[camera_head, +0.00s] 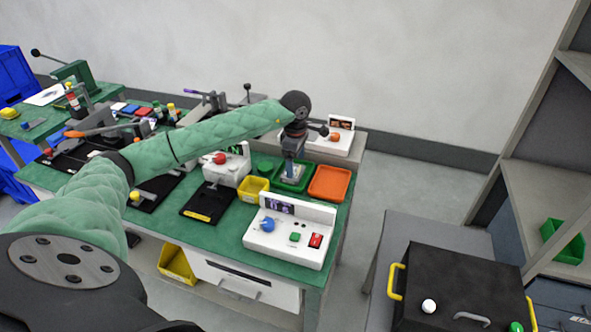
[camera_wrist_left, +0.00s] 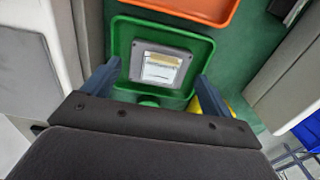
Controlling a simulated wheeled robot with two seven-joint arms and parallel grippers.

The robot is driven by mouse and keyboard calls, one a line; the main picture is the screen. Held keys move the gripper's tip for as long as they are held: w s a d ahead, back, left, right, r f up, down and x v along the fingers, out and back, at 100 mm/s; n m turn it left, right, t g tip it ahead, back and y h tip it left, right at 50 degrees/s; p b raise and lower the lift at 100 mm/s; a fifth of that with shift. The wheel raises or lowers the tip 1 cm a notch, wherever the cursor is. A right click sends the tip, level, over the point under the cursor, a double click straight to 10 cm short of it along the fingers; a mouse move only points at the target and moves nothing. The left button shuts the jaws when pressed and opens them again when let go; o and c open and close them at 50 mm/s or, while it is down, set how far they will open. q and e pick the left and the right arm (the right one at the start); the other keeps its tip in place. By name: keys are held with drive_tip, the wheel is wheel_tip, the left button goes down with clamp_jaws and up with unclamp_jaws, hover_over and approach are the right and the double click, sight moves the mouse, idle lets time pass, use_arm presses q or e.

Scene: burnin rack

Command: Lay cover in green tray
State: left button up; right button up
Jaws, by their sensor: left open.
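The green tray (camera_head: 304,185) stands on the green-topped bench, and it fills the middle of the left wrist view (camera_wrist_left: 203,45). A grey cover with a pale label (camera_wrist_left: 160,67) lies inside the tray, apparently flat on its floor. In the head view the cover (camera_head: 291,176) is partly hidden by the gripper. My left gripper (camera_head: 291,166) points down over the tray. Its two blue-grey fingers (camera_wrist_left: 159,72) are apart, one on each side of the cover, and appear clear of it. My right gripper is not in view.
An orange tray (camera_head: 330,183) sits right beside the green one, and a yellow bin (camera_head: 254,188) sits to its left. A white control box (camera_head: 290,240) stands in front, another (camera_head: 342,138) behind. A black case (camera_head: 455,285) with yellow handles is at lower right.

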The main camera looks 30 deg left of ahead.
use_arm(q)
wheel_tip(320, 180, up, 9)
drive_tip(key=b, duration=0.1)
drive_tip(key=shift+f+b, duration=0.15)
drive_tip(key=shift+b, duration=0.25)
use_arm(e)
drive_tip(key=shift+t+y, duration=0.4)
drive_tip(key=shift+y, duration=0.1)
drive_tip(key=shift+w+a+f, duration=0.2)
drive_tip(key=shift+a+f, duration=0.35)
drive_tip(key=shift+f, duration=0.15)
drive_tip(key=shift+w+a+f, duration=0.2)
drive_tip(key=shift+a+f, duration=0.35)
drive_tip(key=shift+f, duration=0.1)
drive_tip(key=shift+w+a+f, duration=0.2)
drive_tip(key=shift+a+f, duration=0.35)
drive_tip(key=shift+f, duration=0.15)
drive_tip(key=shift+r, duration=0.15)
use_arm(q)
drive_tip(key=shift+f, duration=0.1)
